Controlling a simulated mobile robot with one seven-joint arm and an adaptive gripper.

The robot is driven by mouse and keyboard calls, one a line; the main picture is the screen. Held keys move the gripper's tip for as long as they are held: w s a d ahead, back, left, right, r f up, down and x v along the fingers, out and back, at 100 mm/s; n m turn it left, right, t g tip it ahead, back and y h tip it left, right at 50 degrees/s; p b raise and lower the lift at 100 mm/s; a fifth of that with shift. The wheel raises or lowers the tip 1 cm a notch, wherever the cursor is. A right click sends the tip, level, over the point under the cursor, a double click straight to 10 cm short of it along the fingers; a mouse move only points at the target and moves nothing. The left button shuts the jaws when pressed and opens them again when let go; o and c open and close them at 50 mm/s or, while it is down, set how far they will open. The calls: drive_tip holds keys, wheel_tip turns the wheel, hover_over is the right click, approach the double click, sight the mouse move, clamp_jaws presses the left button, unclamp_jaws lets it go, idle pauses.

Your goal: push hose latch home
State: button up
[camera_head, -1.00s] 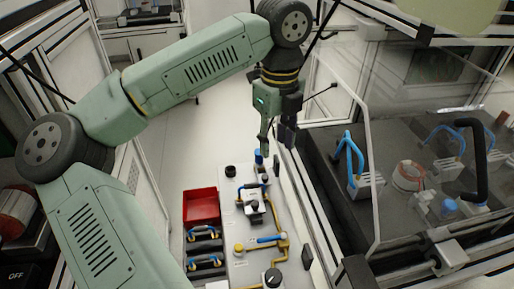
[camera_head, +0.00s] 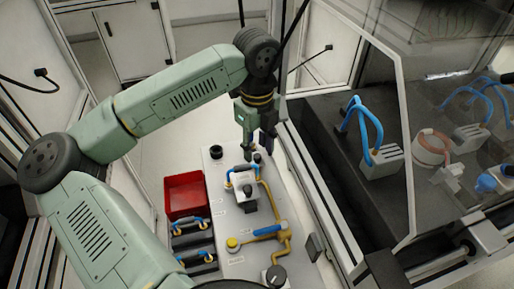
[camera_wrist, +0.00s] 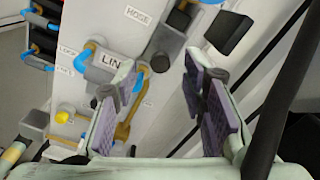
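The pale panel (camera_head: 213,244) carries several fittings with blue and yellow pipes. In the wrist view a HOSE label (camera_wrist: 139,15) sits beside a grey fitting with a dark part (camera_wrist: 176,22), and a blue piece shows at the top edge. I cannot tell clearly which part is the latch or how far in it sits. My gripper (camera_head: 258,150) points down over the panel's far right end. In the wrist view my gripper (camera_wrist: 162,72) has its purple-padded fingers well apart, with nothing held between them. The grey fitting lies beyond the fingertips, apparently not touched.
A grey block labelled LINE (camera_wrist: 108,62) with a blue elbow is near the left finger. A red bin (camera_head: 185,194) and a dark rack (camera_head: 193,242) stand left of the panel. A clear-walled enclosure (camera_head: 400,130) rises at right; a black block (camera_wrist: 229,32) lies by the panel edge.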

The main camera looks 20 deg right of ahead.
drive_tip(key=shift+f, duration=1.05)
drive_tip(key=shift+c, duration=0.2)
clamp_jaws()
